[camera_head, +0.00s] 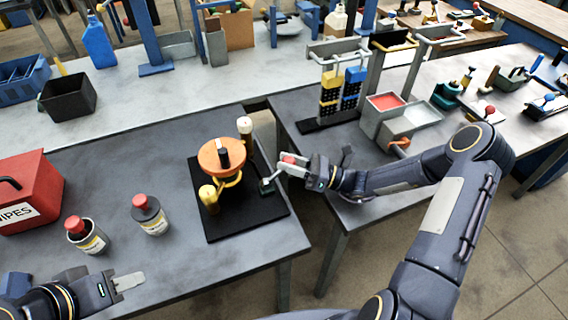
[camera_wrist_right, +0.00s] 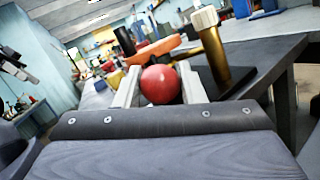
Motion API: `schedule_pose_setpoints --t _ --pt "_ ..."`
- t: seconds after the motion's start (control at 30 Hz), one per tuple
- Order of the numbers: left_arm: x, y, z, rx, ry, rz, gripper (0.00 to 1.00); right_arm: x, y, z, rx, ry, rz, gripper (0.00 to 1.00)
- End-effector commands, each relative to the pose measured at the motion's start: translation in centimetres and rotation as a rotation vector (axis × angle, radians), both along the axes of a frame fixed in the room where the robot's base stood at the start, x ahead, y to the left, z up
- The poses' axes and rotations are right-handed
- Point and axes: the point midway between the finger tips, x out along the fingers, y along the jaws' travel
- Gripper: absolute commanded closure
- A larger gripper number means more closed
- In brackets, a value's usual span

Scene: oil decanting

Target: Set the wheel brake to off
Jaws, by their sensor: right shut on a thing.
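The device has an orange wheel (camera_head: 222,156) on a black base plate (camera_head: 233,225). A small green lever block (camera_head: 267,187) with a red ball knob (camera_head: 289,159) stands at the plate's right side. My right gripper (camera_head: 286,165) is shut on the red knob. In the right wrist view the red knob (camera_wrist_right: 160,85) sits between both fingers, with the orange wheel (camera_wrist_right: 152,50) behind it. The brake's marking cannot be read. My left gripper (camera_head: 130,281) is at the lower left, away from the device; its finger gap cannot be made out.
A brass post with a white cap (camera_head: 245,132) stands behind the wheel, and a yellow post (camera_head: 209,198) in front. Two capped bottles (camera_head: 150,214) (camera_head: 87,235) and a red wipes box (camera_head: 27,192) stand to the left. A gap separates this table from the right one.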

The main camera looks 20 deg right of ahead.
Motion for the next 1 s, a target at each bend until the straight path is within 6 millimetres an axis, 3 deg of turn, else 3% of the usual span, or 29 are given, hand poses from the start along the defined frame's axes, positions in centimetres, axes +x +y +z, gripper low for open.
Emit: schedule_pose_setpoints --t 0.2,0.77,0.8,0.93,1.0 --pt "0.0 0.0 -0.62 0.0 0.0 0.0 0.64 0.22 -0.8 -1.19 -0.013 0.009 -0.011 1.0" --pt "0.0 0.0 -0.72 0.0 0.0 0.0 0.64 0.26 -0.94 -1.36 -0.013 0.009 -0.011 1.0" --pt "0.0 0.0 -0.72 0.0 0.0 0.0 0.64 0.26 -0.93 -1.35 -0.013 0.009 -0.011 0.62" --pt "0.0 0.0 -0.71 0.0 0.0 0.0 0.64 0.22 -0.85 -1.27 -0.011 0.007 -0.009 0.45" --pt "-0.01 0.0 -0.71 0.0 0.0 0.0 0.64 0.19 -0.79 -1.19 -0.01 0.006 -0.008 0.43"
